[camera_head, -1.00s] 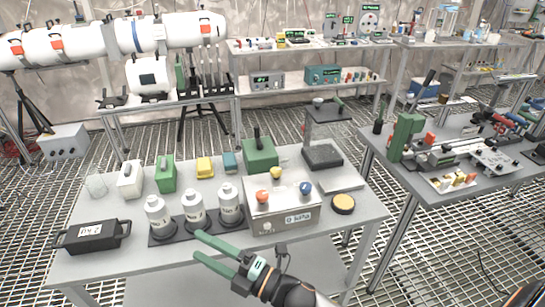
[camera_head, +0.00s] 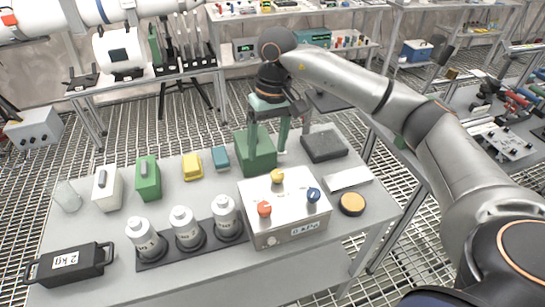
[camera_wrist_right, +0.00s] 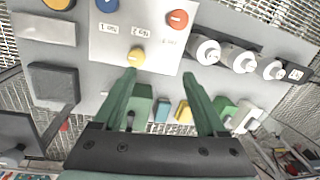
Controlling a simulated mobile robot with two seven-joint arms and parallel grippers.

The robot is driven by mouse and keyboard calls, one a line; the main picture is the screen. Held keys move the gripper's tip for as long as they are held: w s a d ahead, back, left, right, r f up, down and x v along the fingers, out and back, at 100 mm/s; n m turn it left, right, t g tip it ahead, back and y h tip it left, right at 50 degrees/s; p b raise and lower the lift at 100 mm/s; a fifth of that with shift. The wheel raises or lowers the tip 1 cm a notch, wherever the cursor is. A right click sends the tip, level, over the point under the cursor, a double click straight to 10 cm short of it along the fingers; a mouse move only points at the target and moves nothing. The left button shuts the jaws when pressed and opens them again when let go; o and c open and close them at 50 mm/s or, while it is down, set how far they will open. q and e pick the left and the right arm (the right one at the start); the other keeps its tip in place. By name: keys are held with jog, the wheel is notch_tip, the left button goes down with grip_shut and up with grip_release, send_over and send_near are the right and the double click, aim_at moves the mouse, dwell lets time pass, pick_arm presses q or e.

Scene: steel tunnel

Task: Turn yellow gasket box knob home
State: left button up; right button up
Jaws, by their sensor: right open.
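A pale metal box (camera_head: 283,214) stands on the table with a yellow knob (camera_head: 277,176) at its back, an orange-red knob (camera_head: 264,209) and a blue knob (camera_head: 313,195). A label on its front seems to read 0 kPa. My right gripper (camera_head: 267,148) points down behind the box, open and empty, its green fingers in front of a green box (camera_head: 256,152). In the right wrist view, the yellow knob (camera_wrist_right: 136,55) lies just beyond the fingertips, nearer the left finger and apart from both. My left gripper is not in view.
Three white bottles (camera_head: 186,228) stand in a dark rack left of the box. A black 2 kg weight (camera_head: 69,263) lies at the front left. A dark block (camera_head: 323,146), a pale plate (camera_head: 347,179) and a round tan-topped disc (camera_head: 352,203) are at the right.

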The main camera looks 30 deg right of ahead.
aim_at(278, 173)
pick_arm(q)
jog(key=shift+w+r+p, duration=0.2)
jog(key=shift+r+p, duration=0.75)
pick_arm(e)
jog(key=shift+n+h, duration=0.3)
jog(key=shift+h, duration=0.4)
jog(key=d+f, duration=0.1)
jog(key=f, duration=0.2)
jog(key=d+f, duration=0.1)
jog(key=f, duration=0.3)
jog(key=d+f, duration=0.1)
jog(key=f, duration=0.2)
jog(key=shift+w+d+f, duration=0.15)
jog(key=shift+w+f, duration=0.2)
jog(key=shift+w, duration=0.05)
jog(key=shift+c, duration=0.2)
grip_shut()
